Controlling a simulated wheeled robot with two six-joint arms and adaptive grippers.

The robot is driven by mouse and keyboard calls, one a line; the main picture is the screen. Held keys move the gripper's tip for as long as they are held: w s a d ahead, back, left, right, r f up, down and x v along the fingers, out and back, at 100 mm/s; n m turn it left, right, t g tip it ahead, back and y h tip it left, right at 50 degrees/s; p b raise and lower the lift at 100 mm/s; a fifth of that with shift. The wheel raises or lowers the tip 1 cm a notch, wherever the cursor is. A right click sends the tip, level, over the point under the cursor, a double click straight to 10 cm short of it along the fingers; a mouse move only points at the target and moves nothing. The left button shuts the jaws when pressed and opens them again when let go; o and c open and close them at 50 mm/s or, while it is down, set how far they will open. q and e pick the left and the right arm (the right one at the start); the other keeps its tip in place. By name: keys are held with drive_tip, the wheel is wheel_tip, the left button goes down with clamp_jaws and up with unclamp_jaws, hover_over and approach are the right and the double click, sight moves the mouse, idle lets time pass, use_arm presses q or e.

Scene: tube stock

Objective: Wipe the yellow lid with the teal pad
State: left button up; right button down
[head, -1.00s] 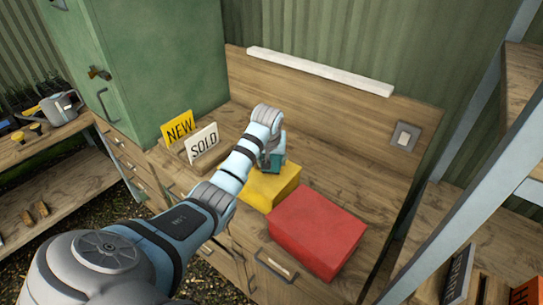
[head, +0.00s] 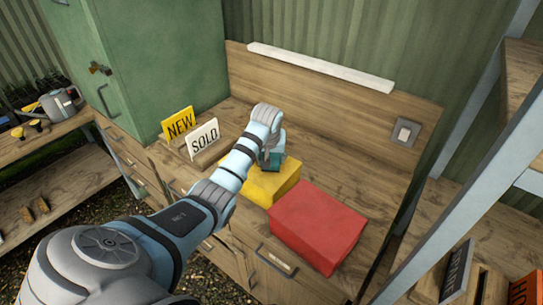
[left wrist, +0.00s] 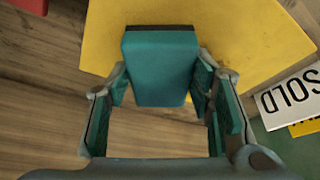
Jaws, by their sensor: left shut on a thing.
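The yellow lid (head: 268,187) is a flat-topped yellow block shape on the wooden bench, left of a red box. My left gripper (head: 268,152) is over the far part of the lid and is shut on the teal pad (head: 275,161). In the left wrist view the teal pad (left wrist: 160,68) sits between the two fingers of the gripper (left wrist: 160,85), with the yellow lid (left wrist: 235,35) beneath it. The pad overlaps the lid near its edge; I cannot tell whether it touches the lid. My right gripper is in neither view.
The red box (head: 318,227) stands close to the lid's right. NEW (head: 179,124) and SOLD (head: 203,138) signs stand to the left in a wooden holder, before a green cabinet (head: 150,65). Bare bench top (head: 345,170) lies behind the red box.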

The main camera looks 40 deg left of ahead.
use_arm(q)
drive_tip(key=shift+f, duration=0.4)
